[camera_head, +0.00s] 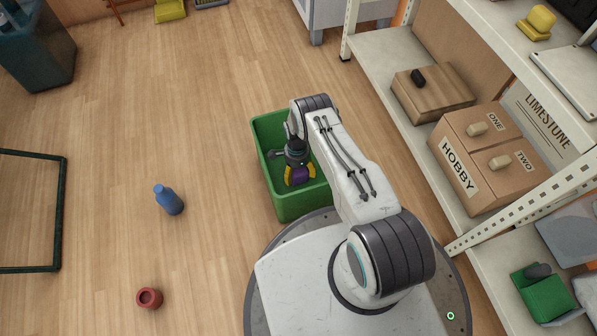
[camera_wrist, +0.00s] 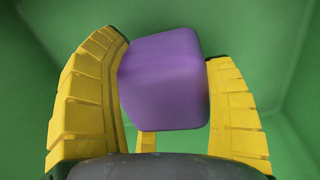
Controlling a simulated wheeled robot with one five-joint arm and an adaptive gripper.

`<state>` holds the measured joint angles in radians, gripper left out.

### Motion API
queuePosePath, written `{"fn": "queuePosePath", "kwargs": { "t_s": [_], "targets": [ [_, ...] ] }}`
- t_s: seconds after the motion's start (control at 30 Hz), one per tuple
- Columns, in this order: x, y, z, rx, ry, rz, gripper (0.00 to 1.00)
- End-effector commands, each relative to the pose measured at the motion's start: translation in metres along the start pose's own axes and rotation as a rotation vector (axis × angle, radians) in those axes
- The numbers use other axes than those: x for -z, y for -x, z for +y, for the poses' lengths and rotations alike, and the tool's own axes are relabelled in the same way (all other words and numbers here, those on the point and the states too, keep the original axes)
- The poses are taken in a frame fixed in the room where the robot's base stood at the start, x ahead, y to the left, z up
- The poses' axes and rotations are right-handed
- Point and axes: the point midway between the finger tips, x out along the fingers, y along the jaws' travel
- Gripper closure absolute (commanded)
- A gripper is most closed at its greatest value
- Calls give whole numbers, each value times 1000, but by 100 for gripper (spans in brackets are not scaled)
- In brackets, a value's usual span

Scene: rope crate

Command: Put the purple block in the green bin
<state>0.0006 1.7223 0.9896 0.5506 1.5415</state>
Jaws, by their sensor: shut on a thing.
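The green bin (camera_head: 296,210) stands on the wooden floor just in front of my base. My gripper (camera_head: 299,176), with yellow fingers, points down over the bin's opening. The purple block (camera_head: 300,175) is between its fingers. In the wrist view the purple block (camera_wrist: 165,80) fills the space between the two yellow fingers of my gripper (camera_wrist: 165,90). Green bin walls (camera_wrist: 285,60) surround it in that view. The gap between the block and the bin's floor cannot be told. My arm hides the bin's right side in the head view.
A blue bottle (camera_head: 169,200) and a red pot (camera_head: 149,298) are on the floor to the left. A dark frame (camera_head: 60,210) stands at the far left. Shelves with cardboard boxes (camera_head: 465,165) line the right side. The floor left of the bin is mostly clear.

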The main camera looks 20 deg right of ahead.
Motion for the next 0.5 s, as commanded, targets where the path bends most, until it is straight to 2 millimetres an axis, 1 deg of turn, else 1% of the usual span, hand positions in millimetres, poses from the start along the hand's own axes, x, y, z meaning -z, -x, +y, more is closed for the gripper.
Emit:
{"fn": "queuePosePath", "kwargs": {
  "t_s": [0.23, 0.27, 0.4, 0.5],
  "targets": [
    [0, -3, -1, 1, 0, 0, 58],
    [0, -3, -1, 1, 0, 0, 19],
    [0, -3, -1, 0, 0, 0, 7],
    [0, -3, 0, 0, 0, 0, 0]
  ]
}}
